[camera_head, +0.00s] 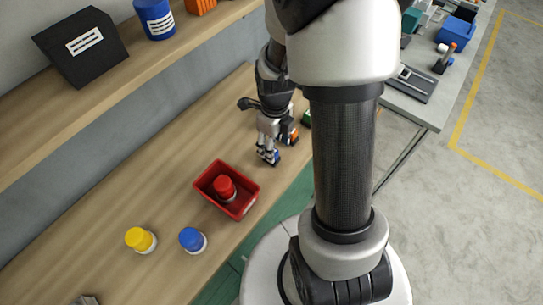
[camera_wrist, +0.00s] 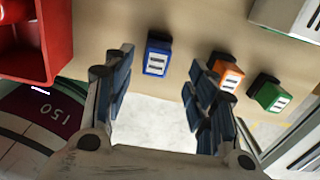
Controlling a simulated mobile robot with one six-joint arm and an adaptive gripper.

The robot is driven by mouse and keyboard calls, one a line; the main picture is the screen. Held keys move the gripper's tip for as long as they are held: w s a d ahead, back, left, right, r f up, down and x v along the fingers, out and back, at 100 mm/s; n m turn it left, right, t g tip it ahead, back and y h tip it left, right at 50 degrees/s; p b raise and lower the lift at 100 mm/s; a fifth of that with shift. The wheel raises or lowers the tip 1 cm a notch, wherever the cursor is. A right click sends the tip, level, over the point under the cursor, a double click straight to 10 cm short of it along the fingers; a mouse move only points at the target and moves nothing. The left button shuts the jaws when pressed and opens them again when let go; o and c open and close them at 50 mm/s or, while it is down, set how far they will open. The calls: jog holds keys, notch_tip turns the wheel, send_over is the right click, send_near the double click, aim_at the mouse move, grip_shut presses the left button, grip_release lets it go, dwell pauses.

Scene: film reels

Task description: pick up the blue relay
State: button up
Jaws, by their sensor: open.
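The blue relay (camera_wrist: 157,57) is a small blue block with two white label strips on its face. It stands on the wooden bench and shows between my finger lines in the wrist view, beyond the fingertips. In the head view a bit of blue, likely the relay (camera_head: 277,156), shows by my fingertips and is partly hidden. My gripper (camera_head: 268,156) points down at the bench with its fingers apart and empty. In the wrist view my gripper (camera_wrist: 163,78) is wide open. I cannot tell the exact gap to the relay.
An orange relay (camera_wrist: 230,75) is close to my right finger, with a green relay (camera_wrist: 268,92) beyond it. A red bin (camera_head: 239,206) holding a red-lidded jar stands nearby. Yellow (camera_head: 138,238) and blue-lidded (camera_head: 191,239) jars stand farther left. A shelf (camera_head: 130,72) runs along the wall.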

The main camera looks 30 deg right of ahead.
jog(key=f, duration=0.2)
jog(key=f+b, duration=0.1)
jog(key=f, duration=0.1)
jog(key=shift+w+a+f+b, duration=0.1)
jog(key=shift+w+a+b, duration=0.05)
jog(key=shift+a+b, duration=0.2)
jog(key=shift+f, duration=0.35)
jog(key=shift+r, duration=0.1)
jog(key=shift+c, duration=0.2)
jog(key=c, duration=1.1)
